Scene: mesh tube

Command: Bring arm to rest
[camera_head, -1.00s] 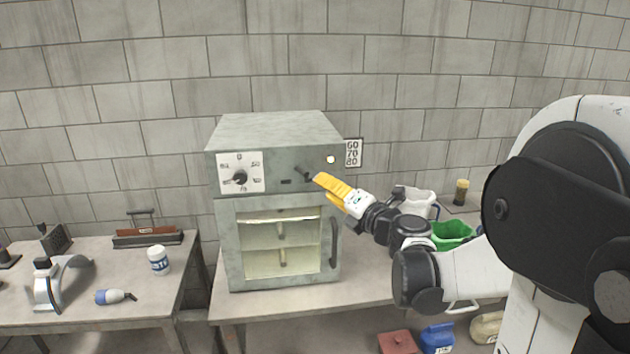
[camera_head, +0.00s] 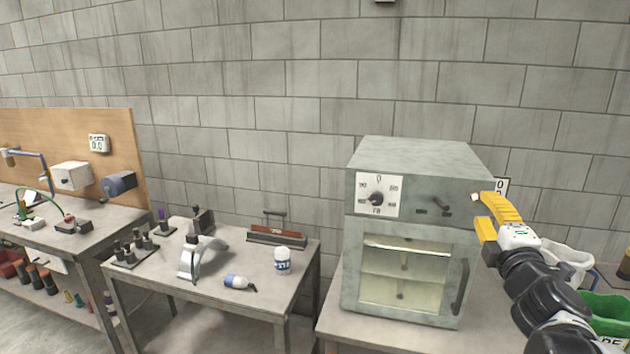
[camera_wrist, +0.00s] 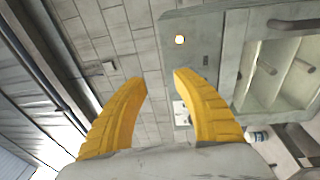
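My gripper (camera_head: 491,218) has yellow fingers and is in the air at the front right of the grey oven. The wrist view shows the two fingers (camera_wrist: 160,80) spread apart with nothing between them. The oven (camera_head: 425,160) stands on a bench, its glass door closed. It has a dial (camera_head: 378,196) and a small switch on its upper panel. In the wrist view the oven panel (camera_wrist: 192,25) with a lit lamp (camera_wrist: 180,40) lies beyond the right finger. My arm reaches in from the lower right of the head view.
A left table holds a white jar (camera_head: 282,260), a blue-and-white bulb-shaped item (camera_head: 238,282), a curved metal stand (camera_head: 203,258) and a tool rack. A white container (camera_head: 568,257) and a green bin (camera_head: 607,312) stand close to my arm on the right.

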